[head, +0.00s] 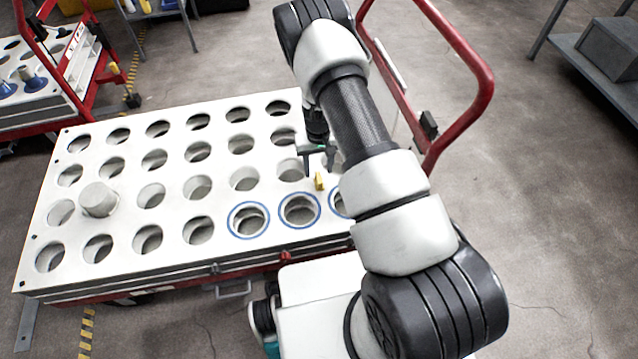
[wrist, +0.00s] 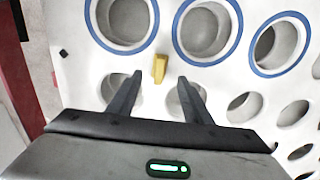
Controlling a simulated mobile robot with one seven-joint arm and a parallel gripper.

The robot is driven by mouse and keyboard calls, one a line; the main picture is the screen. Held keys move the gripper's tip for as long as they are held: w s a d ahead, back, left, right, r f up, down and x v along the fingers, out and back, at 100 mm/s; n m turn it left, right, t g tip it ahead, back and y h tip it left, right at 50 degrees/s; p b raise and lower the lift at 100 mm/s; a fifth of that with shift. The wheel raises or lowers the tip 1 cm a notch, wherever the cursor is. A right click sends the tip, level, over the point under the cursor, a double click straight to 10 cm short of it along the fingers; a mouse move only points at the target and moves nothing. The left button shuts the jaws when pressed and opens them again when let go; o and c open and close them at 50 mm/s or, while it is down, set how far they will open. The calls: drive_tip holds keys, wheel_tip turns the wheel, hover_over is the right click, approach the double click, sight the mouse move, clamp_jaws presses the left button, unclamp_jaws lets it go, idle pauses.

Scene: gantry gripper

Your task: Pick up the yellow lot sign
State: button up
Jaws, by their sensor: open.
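The yellow lot sign (head: 319,181) is a small yellow block standing on the white top of the cart, between holes and close to the blue-ringed ones. It also shows in the wrist view (wrist: 160,68), just beyond and between my fingertips. My gripper (head: 318,165) is above the cart top beside the sign, partly hidden by my arm in the head view. In the wrist view my gripper (wrist: 160,80) has its two dark fingers spread apart with nothing between them. The sign appears apart from both fingers.
The white cart top (head: 60,235) has rows of round holes. Blue rings (head: 300,210) surround several front holes. A white cylinder (head: 98,199) stands at a hole on the left. A red handle rail (head: 480,90) rises at the right. Another cart (head: 35,100) stands back left.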

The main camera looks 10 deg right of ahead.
sight(319, 177)
wheel_tip(319, 177, down, 6)
drive_tip(key=shift+d+r+b, duration=0.1)
drive_tip(key=shift+r+b, duration=0.05)
drive_tip(key=shift+b, duration=0.8)
drive_tip(key=shift+s+r, duration=0.1)
drive_tip(key=c, duration=1.1)
